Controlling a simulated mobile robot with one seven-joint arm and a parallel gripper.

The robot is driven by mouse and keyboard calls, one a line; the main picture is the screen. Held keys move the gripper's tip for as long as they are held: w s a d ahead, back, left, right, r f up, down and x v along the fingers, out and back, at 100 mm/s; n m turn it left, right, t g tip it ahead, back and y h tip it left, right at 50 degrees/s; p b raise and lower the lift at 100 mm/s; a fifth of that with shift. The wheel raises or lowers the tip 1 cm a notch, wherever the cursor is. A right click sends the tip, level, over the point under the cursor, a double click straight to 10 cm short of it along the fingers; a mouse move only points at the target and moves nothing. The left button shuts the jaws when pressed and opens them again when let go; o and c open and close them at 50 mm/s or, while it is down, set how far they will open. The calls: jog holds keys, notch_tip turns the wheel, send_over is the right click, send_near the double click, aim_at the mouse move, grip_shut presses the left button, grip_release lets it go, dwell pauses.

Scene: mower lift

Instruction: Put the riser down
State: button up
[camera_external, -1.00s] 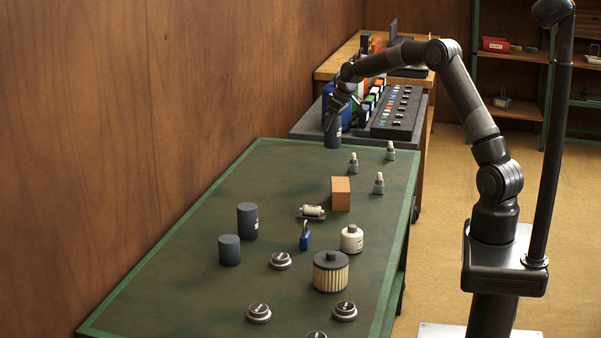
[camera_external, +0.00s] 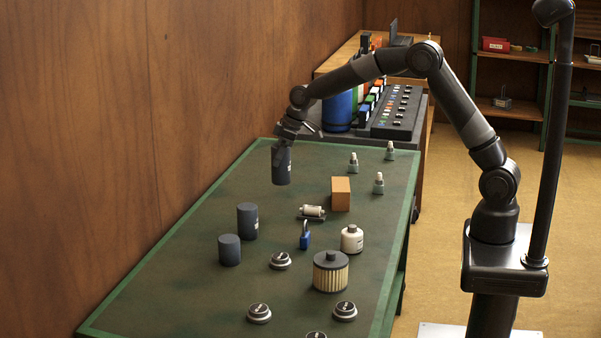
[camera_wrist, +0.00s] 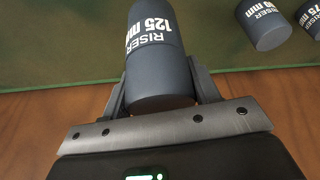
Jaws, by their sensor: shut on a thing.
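My gripper (camera_external: 283,148) is shut on a dark grey cylindrical riser (camera_external: 281,168), held upright over the far left part of the green workbench (camera_external: 180,270). I cannot tell how large the gap under it is. In the wrist view the held riser (camera_wrist: 155,50) sits between the two fingers, and its white label reads "RISER 125 mm". Two other dark risers, a taller one (camera_external: 247,222) and a shorter one (camera_external: 229,251), stand nearer on the bench. They also show at the upper right of the wrist view (camera_wrist: 262,27), partly cut off.
An orange-brown block (camera_external: 341,194), a small roller part (camera_external: 312,211), a blue padlock (camera_external: 305,238), a white bottle (camera_external: 352,239) and a ribbed filter (camera_external: 331,272) stand right of the risers. Bench around the held riser is clear. A wooden wall (camera_external: 90,130) borders the left.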

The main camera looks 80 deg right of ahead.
jog(key=shift+w+a+f, duration=0.75)
jog(key=shift+a+f, duration=0.45)
jog(key=shift+f, duration=0.3)
jog(key=shift+w+a+f, duration=0.75)
jog(key=shift+a+f, duration=0.5)
jog(key=shift+f, duration=0.25)
jog(key=shift+w+a+f, duration=0.75)
jog(key=shift+a+f, duration=0.45)
jog(key=shift+f, duration=0.3)
jog(key=shift+f, duration=0.1)
jog(key=o, duration=1.3)
jog(key=shift+f, duration=0.1)
jog(key=shift+c, duration=0.2)
